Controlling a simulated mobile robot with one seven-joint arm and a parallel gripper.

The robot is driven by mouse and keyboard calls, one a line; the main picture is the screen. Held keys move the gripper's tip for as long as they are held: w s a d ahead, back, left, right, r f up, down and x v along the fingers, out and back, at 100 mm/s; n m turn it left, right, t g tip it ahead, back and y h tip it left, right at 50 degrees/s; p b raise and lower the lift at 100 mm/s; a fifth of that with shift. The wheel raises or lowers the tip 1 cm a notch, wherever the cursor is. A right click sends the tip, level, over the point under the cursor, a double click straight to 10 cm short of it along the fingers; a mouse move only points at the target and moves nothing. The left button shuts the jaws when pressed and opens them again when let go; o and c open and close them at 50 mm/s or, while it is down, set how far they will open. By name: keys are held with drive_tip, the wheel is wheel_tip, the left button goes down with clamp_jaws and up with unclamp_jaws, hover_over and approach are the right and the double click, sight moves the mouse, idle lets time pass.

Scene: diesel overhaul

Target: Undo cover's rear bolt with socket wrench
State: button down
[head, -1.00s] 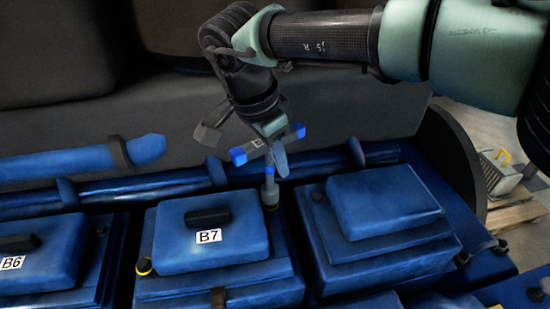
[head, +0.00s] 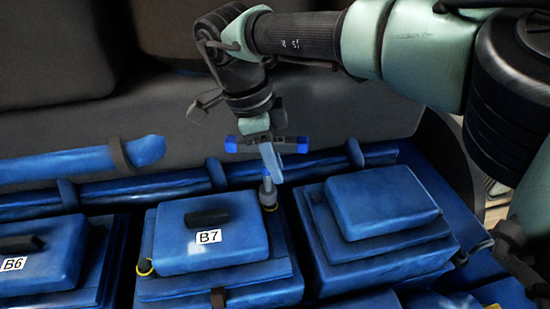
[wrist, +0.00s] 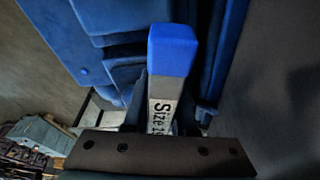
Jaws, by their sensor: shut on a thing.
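The B7 cover (head: 225,245) is a blue box with a black handle and a white label, in the middle of the head view. The socket wrench (head: 232,145) has a T-handle with blue ends and stands roughly upright at the cover's rear right corner. Its socket (head: 269,190) is down at that corner, where the rear bolt is hidden beneath it. My gripper (head: 266,142) is shut on the wrench handle. In the wrist view the handle's blue end (wrist: 172,50) and a "Size" label show; the last characters are hard to read.
The B6 cover (head: 38,258) is to the left and an unlabelled blue cover (head: 385,205) to the right. A blue pipe (head: 185,185) runs behind the covers. A dark wall rises behind.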

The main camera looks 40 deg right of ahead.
drive_tip(key=m, duration=0.2)
drive_tip(key=m+g+y+p, duration=0.1)
drive_tip(key=m, duration=0.2)
drive_tip(key=shift+s+a+r, duration=0.15)
drive_tip(key=shift+s+a, duration=0.05)
drive_tip(key=m+y+p, duration=0.1)
drive_tip(key=m, duration=0.3)
drive_tip(key=shift+s+a+p, duration=0.15)
drive_tip(key=shift+p, duration=0.2)
drive_tip(key=shift+m, duration=0.3)
drive_tip(key=shift+f, duration=0.25)
drive_tip(key=shift+f+b, duration=0.35)
drive_tip(key=shift+f, duration=0.3)
drive_tip(key=shift+r, duration=0.1)
drive_tip(key=shift+p, duration=0.3)
